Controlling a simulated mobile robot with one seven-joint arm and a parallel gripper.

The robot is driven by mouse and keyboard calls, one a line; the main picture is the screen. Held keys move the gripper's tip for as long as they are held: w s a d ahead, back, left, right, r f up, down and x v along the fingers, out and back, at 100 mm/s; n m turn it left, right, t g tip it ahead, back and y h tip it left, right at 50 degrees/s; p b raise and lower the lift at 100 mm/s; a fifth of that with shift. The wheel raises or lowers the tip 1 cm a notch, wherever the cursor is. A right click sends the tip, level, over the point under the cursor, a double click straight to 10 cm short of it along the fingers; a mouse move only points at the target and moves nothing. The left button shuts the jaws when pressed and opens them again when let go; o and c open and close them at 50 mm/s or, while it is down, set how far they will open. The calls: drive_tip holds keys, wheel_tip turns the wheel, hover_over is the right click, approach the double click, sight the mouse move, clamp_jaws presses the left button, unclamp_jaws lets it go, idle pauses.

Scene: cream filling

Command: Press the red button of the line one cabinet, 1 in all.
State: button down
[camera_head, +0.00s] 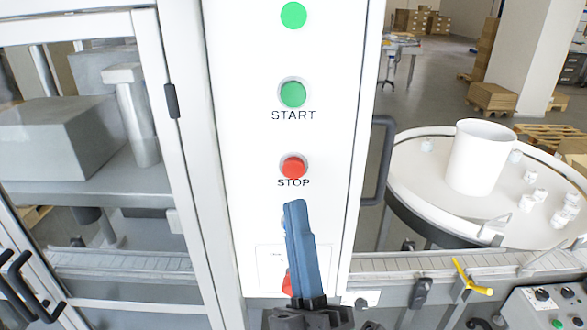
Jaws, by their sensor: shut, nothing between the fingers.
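The white cabinet panel (240,110) stands upright in the middle of the view. Its red button (293,167) sits above the word STOP, in a pale ring. My gripper (295,205) is shut and empty, with its blue fingers together and pointing up. In the picture the fingertips are just below the STOP label; the gap in depth to the panel cannot be told. A green START button (292,94) is higher up, and a green lamp (293,15) is at the top. Another red part (287,282) shows lower down, partly hidden behind my fingers.
A dark handle (381,160) stands out right of the panel. A round table (405,165) with a white cylinder (481,157) and several small jars is at right. A glazed machine frame (160,110) is at left. The space before the red button looks clear.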

sight(293, 163)
drive_tip(key=shift+w+b, duration=0.45)
drive_tip(key=shift+w, duration=2.3)
drive_tip(key=shift+w, duration=0.15)
drive_tip(key=shift+w, duration=0.25)
drive_tip(key=shift+w+b, duration=0.4)
drive_tip(key=shift+w, duration=0.1)
idle(0.4)
drive_tip(key=shift+s, duration=0.95)
drive_tip(key=shift+p, duration=0.3)
drive_tip(key=s, duration=0.5)
drive_tip(key=shift+p, duration=0.35)
